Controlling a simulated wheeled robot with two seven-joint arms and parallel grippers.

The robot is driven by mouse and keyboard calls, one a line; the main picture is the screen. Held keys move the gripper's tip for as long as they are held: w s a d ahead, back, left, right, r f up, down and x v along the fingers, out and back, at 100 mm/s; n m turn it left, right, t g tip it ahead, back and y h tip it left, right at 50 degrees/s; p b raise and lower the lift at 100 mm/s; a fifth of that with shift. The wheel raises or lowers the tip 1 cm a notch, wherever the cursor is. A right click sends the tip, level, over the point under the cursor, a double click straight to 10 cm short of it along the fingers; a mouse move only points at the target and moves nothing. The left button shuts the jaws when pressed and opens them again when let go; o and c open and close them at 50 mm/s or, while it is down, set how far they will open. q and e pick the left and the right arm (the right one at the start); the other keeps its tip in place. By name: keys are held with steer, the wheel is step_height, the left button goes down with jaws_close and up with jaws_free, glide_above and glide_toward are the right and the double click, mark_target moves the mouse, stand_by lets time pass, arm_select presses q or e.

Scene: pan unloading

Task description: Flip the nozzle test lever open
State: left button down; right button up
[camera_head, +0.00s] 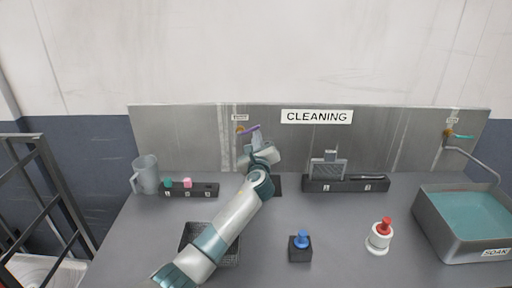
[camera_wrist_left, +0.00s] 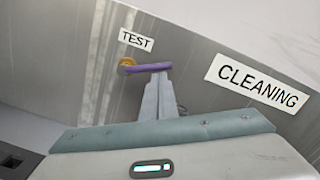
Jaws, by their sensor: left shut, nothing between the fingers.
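The nozzle test lever is a purple bar on a brass-coloured round base on the metal back panel, below a small label. In the head view the lever (camera_head: 249,129) is left of the CLEANING sign. In the left wrist view the purple lever (camera_wrist_left: 150,67) lies nearly level under the TEST label (camera_wrist_left: 136,40), its base (camera_wrist_left: 126,66) at its left end. My left gripper (camera_head: 257,133) is shut and empty, its tips just at or under the lever; the wrist view shows the fingertips (camera_wrist_left: 160,77) overlapping its right part. I cannot tell whether they touch. My right gripper is not in view.
A soak basin (camera_head: 429,222) with teal liquid stands at the right, under a tap with a teal lever (camera_head: 461,137). A grey jug (camera_head: 147,174), a dark basket (camera_head: 233,256), a blue-knobbed block (camera_head: 300,252) and a red-topped white bottle (camera_head: 379,241) stand on the counter.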

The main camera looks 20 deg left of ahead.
mark_target(253, 129)
arm_select(q)
steer(key=r+n, duration=0.1)
steer(key=n, duration=0.1)
steer(key=a+r+n, duration=0.1)
steer(key=n, duration=0.1)
steer(key=r+n, duration=0.1)
steer(key=n, duration=0.1)
steer(key=shift+s+a+r+n+g, duration=0.2)
steer(key=shift+n+g, duration=0.1)
steer(key=shift+n, duration=0.1)
steer(key=shift+s+a+r+n, duration=0.15)
steer(key=shift+a+r+n, duration=0.25)
steer(key=shift+n, duration=0.65)
steer(key=shift+s+a+r+n, duration=0.15)
steer(key=shift+a+n, duration=0.35)
steer(key=shift+n, duration=0.5)
steer(key=shift+s+a+r+n, duration=0.1)
steer(key=shift+a+r+n, duration=0.3)
steer(key=shift+n, duration=0.65)
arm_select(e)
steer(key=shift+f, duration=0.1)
arm_select(q)
steer(key=shift+a+f, duration=0.1)
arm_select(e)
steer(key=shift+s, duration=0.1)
